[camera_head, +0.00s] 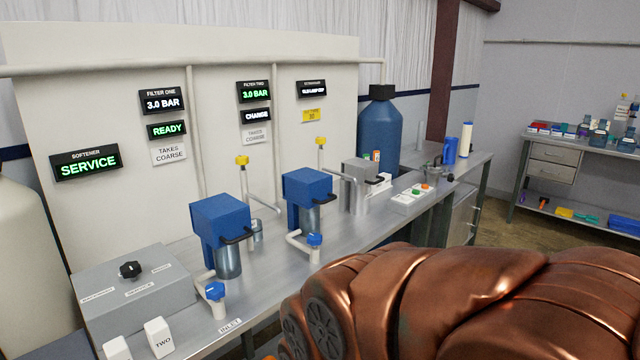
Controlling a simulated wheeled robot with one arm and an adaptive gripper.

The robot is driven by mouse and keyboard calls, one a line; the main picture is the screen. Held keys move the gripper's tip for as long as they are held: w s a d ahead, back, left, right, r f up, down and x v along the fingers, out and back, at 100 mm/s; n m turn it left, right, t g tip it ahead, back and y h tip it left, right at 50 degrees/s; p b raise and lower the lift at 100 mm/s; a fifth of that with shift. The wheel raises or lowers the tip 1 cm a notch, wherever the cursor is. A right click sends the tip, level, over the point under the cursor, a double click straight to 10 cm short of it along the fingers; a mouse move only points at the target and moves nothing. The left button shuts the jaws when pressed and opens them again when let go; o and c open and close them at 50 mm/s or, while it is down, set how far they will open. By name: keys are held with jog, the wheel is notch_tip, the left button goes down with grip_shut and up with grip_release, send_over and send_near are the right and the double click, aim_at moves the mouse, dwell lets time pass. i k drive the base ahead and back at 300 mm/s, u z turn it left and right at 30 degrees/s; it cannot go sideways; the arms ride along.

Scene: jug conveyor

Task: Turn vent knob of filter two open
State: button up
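Filter two has a display reading 3.0 BAR (254,91) with a CHANGE sign (256,115) below it. A blue filter head with a black handle (307,185) stands on the bench in front, over a clear bowl (309,219). A yellow knob (321,141) tops a thin pipe behind this head. A blue knob (314,240) sits on a white pipe at its front. No label readable here tells which knob is the vent. My copper-coloured arm fills the lower right. My gripper is not visible.
Filter one's blue head (220,218) stands to the left, with its own yellow knob (242,161) and blue knob (215,290). A grey box with a black dial (130,270) is at the left front. Further right are a metal housing (360,183) and a button box (411,199).

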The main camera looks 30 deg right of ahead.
aim_at(320, 141)
jog(key=k, duration=0.5)
jog(key=z, duration=1.45)
jog(key=i, duration=1.3)
jog(key=u, duration=1.2)
